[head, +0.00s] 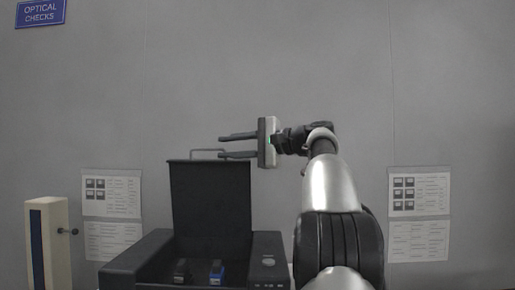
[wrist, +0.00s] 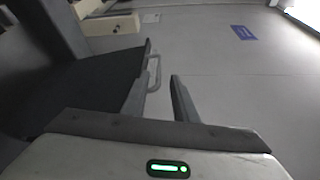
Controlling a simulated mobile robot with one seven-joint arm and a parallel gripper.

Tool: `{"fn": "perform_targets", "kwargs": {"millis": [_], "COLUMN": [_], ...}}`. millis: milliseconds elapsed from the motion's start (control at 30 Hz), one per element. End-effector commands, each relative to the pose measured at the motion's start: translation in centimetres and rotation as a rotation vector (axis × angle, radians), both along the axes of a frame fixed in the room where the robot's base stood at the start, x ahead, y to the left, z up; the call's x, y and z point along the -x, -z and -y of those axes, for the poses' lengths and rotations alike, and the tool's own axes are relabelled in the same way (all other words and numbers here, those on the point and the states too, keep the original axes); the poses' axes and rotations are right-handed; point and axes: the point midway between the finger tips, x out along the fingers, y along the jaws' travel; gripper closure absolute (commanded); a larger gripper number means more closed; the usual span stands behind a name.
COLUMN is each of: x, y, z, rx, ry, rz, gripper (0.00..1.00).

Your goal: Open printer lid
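The dark printer (head: 268,262) stands low in the middle of the head view. Its black lid (head: 210,205) stands up, close to vertical, with the inside of the printer showing in front. A thin metal handle (head: 207,151) runs along the lid's top edge. My gripper (head: 221,147) is at the height of that edge, its two fingers pointing left and spread apart. In the wrist view the handle (wrist: 154,73) shows near my fingertips, beside the dark lid (wrist: 85,92). Nothing is seen gripped. Whether a finger touches the lid or handle, I cannot tell.
A black item (head: 181,270) and a blue item (head: 217,271) sit inside the printer. A beige upright unit (head: 47,240) with a side knob stands at the left. The grey wall behind carries paper sheets and a blue sign (head: 40,13). Space above the lid is clear.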

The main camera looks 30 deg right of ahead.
Motion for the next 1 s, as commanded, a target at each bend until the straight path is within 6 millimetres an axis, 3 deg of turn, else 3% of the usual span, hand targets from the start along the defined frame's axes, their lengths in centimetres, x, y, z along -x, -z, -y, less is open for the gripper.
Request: {"fn": "perform_targets", "kwargs": {"millis": [200, 400, 600, 1000], "x": [4.6, 7.5, 8.6, 8.7], "y": [-0.5, -0.8, -0.9, -0.9], "z": [2.9, 4.6, 5.2, 5.2], "rx": [0.0, 0.001, 0.002, 0.002], "ry": [0.002, 0.001, -0.002, -0.003], "rz": [0.002, 0.003, 0.003, 0.003], "gripper": [0.74, 0.74, 0.74, 0.74]}}
